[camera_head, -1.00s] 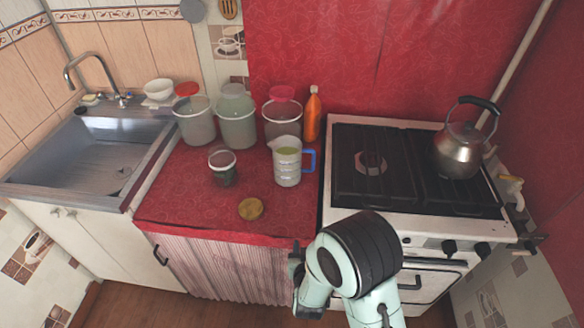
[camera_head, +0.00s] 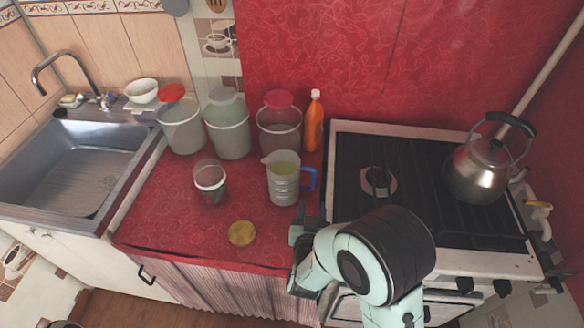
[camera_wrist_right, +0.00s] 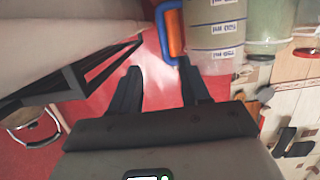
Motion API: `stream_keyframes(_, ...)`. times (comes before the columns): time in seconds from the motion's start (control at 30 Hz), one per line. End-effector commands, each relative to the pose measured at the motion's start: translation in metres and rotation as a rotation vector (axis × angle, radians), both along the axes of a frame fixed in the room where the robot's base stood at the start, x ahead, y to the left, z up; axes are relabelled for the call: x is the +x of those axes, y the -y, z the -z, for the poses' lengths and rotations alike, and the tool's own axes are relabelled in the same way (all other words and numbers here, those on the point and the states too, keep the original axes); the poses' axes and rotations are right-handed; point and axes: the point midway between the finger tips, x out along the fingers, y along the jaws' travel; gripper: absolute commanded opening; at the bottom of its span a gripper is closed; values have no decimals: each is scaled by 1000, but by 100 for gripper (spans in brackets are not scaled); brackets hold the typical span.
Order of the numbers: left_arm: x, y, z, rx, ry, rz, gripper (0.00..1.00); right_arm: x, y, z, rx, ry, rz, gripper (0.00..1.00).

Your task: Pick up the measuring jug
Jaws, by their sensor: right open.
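The measuring jug (camera_head: 283,186) stands upright on the red counter (camera_head: 160,221), with a blue handle on its right side and something greenish inside. My right gripper (camera_head: 300,240) is just in front of the jug at the counter's front edge, not touching it. In the right wrist view the two fingers (camera_wrist_right: 160,85) are apart with nothing between them. The jug (camera_wrist_right: 215,35) and its blue handle (camera_wrist_right: 163,30) show beyond the fingertips there. My left gripper is not in view.
A small glass (camera_head: 210,182) stands left of the jug and a round yellowish lid (camera_head: 242,233) lies in front. Several large lidded containers (camera_head: 229,128) and an orange bottle (camera_head: 314,125) stand behind. The stove (camera_head: 350,145) with a kettle (camera_head: 478,172) is to the right, the sink (camera_head: 75,170) left.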

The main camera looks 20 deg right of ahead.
Motion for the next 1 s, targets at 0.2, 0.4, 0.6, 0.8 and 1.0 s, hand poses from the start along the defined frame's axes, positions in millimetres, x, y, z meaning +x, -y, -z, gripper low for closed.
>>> stream_keyframes(0.2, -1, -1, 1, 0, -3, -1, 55, 14, 9, 4, -1, 1, 2, 46)
stream_keyframes(0.4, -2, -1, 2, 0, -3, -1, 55, 47, 29, 12, -4, 0, 1, 46)
stream_keyframes(0.6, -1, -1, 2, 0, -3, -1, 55, 66, 40, 17, -1, 0, -1, 46)
stream_keyframes(0.8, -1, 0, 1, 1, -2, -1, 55, 82, 47, 20, -2, 0, 1, 46)
stream_keyframes(1.0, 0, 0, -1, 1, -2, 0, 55, 108, 59, 27, -2, 0, 0, 46)
